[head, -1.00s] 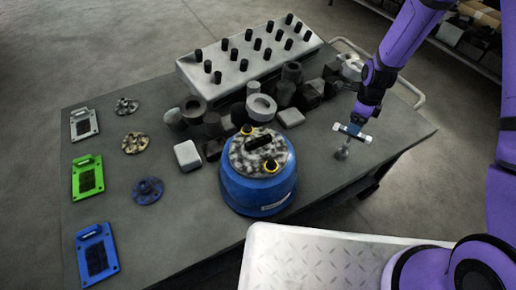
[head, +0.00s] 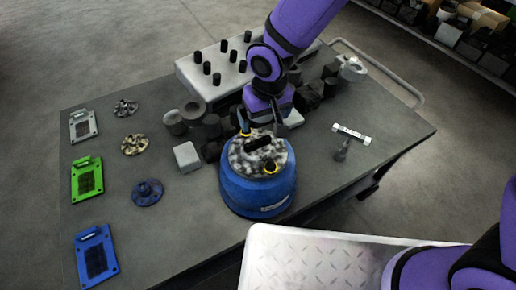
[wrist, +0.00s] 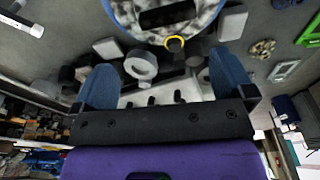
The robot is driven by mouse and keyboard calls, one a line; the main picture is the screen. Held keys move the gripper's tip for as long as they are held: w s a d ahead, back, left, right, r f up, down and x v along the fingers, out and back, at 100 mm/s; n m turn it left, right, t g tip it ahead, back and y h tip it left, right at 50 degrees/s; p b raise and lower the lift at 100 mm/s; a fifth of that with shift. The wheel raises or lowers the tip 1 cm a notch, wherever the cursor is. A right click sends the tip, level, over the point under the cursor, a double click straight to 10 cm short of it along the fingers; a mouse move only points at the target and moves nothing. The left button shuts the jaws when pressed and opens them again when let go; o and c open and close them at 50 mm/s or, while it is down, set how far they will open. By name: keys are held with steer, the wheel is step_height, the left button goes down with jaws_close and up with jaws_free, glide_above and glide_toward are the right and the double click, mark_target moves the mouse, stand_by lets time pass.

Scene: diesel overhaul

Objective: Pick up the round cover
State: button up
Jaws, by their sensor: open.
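The round cover (head: 242,161) is mottled grey with a black bar handle (head: 258,144) and yellow-ringed eyes. It sits on top of the blue drum-shaped housing (head: 255,197). My gripper (head: 262,122) is open and empty, close to the far side of the cover, and hides part of its rear edge. In the wrist view, the two blue fingers of my gripper (wrist: 163,80) stand wide apart.
A grey block with black pegs (head: 205,82) and several dark and grey parts stand behind the housing. Green (head: 87,178) and blue (head: 96,257) plates lie at left. A metal tread plate (head: 300,265) is in front.

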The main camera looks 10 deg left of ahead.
mark_target(258, 141)
steer(key=shift+n, duration=0.4)
steer(key=shift+w+a+f, duration=0.1)
steer(key=shift+a+f, duration=0.15)
steer(key=shift+f, duration=1.5)
steer(key=shift+a+f, duration=0.3)
steer(key=shift+f, duration=1.4)
steer(key=shift+w+a+f, duration=0.1)
steer(key=shift+a+f, duration=0.15)
steer(key=shift+f, duration=1.5)
steer(key=shift+s, duration=0.1)
steer(key=c, duration=0.9)
